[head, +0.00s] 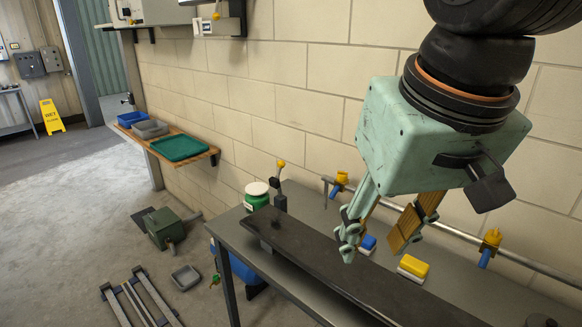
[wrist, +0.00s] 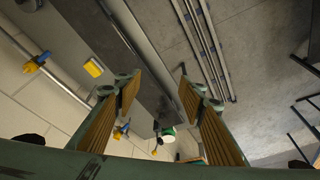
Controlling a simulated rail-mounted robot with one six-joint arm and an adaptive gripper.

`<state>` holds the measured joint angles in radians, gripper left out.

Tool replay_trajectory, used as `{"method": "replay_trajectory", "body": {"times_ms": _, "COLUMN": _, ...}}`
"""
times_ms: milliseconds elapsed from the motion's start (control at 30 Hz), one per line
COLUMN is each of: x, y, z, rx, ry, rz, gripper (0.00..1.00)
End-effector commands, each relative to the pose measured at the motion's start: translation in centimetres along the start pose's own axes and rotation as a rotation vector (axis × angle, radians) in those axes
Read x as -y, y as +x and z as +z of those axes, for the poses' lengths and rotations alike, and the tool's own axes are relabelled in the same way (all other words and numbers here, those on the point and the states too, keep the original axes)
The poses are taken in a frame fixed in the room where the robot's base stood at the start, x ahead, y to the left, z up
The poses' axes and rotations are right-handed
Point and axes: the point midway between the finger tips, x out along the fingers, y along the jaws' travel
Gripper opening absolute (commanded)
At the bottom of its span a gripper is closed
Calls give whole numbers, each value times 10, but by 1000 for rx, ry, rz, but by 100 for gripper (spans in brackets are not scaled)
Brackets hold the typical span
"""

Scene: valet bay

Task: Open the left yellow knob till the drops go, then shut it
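The left yellow knob (head: 341,178) sits on a tap on the wall pipe, with blue below it. It also shows in the wrist view (wrist: 122,130), beside my left-hand finger. The right yellow knob (head: 492,238) is on a second tap with a blue outlet; it also shows in the wrist view (wrist: 34,65). My gripper (head: 372,246) hangs open and empty above the bench, to the right of the left knob and apart from it. Its fingers stand wide apart in the wrist view (wrist: 157,92). I can make out no drops at either tap.
The pipe (head: 455,238) runs along the wall.

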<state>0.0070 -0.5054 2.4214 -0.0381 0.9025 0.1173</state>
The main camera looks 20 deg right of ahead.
Motion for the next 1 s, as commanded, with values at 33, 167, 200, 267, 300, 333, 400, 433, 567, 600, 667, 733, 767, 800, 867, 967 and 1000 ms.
{"method": "replay_trajectory", "body": {"times_ms": 33, "x": -1, "y": -1, "z": -10, "rx": 5, "ry": 17, "rz": 5, "gripper": 37}}
{"method": "replay_trajectory", "body": {"times_ms": 167, "x": -4, "y": -2, "z": -34, "rx": 12, "ry": 62, "rz": 21, "gripper": 37}}
{"method": "replay_trajectory", "body": {"times_ms": 200, "x": -6, "y": -2, "z": -42, "rx": 14, "ry": 76, "rz": 26, "gripper": 37}}
{"method": "replay_trajectory", "body": {"times_ms": 267, "x": -7, "y": -3, "z": -53, "rx": 17, "ry": 98, "rz": 33, "gripper": 37}}
{"method": "replay_trajectory", "body": {"times_ms": 300, "x": -8, "y": -2, "z": -60, "rx": 19, "ry": 111, "rz": 37, "gripper": 37}}
{"method": "replay_trajectory", "body": {"times_ms": 333, "x": -9, "y": -2, "z": -66, "rx": 19, "ry": 122, "rz": 41, "gripper": 37}}
{"method": "replay_trajectory", "body": {"times_ms": 400, "x": -11, "y": -2, "z": -79, "rx": 23, "ry": 146, "rz": 50, "gripper": 37}}
{"method": "replay_trajectory", "body": {"times_ms": 433, "x": -12, "y": -2, "z": -85, "rx": 23, "ry": 156, "rz": 53, "gripper": 37}}
{"method": "replay_trajectory", "body": {"times_ms": 567, "x": -15, "y": 1, "z": -109, "rx": 29, "ry": 202, "rz": 69, "gripper": 37}}
{"method": "replay_trajectory", "body": {"times_ms": 600, "x": -16, "y": 2, "z": -116, "rx": 30, "ry": 216, "rz": 74, "gripper": 37}}
{"method": "replay_trajectory", "body": {"times_ms": 667, "x": -18, "y": 3, "z": -127, "rx": 32, "ry": 237, "rz": 82, "gripper": 37}}
{"method": "replay_trajectory", "body": {"times_ms": 733, "x": -20, "y": 5, "z": -140, "rx": 33, "ry": 261, "rz": 90, "gripper": 37}}
{"method": "replay_trajectory", "body": {"times_ms": 767, "x": -21, "y": 6, "z": -145, "rx": 35, "ry": 271, "rz": 94, "gripper": 37}}
{"method": "replay_trajectory", "body": {"times_ms": 800, "x": -22, "y": 7, "z": -153, "rx": 35, "ry": 286, "rz": 98, "gripper": 37}}
{"method": "replay_trajectory", "body": {"times_ms": 867, "x": -24, "y": 10, "z": -164, "rx": 37, "ry": 306, "rz": 106, "gripper": 37}}
{"method": "replay_trajectory", "body": {"times_ms": 967, "x": -28, "y": 14, "z": -182, "rx": 39, "ry": 341, "rz": 120, "gripper": 37}}
{"method": "replay_trajectory", "body": {"times_ms": 1000, "x": -29, "y": 16, "z": -189, "rx": 39, "ry": 354, "rz": 124, "gripper": 37}}
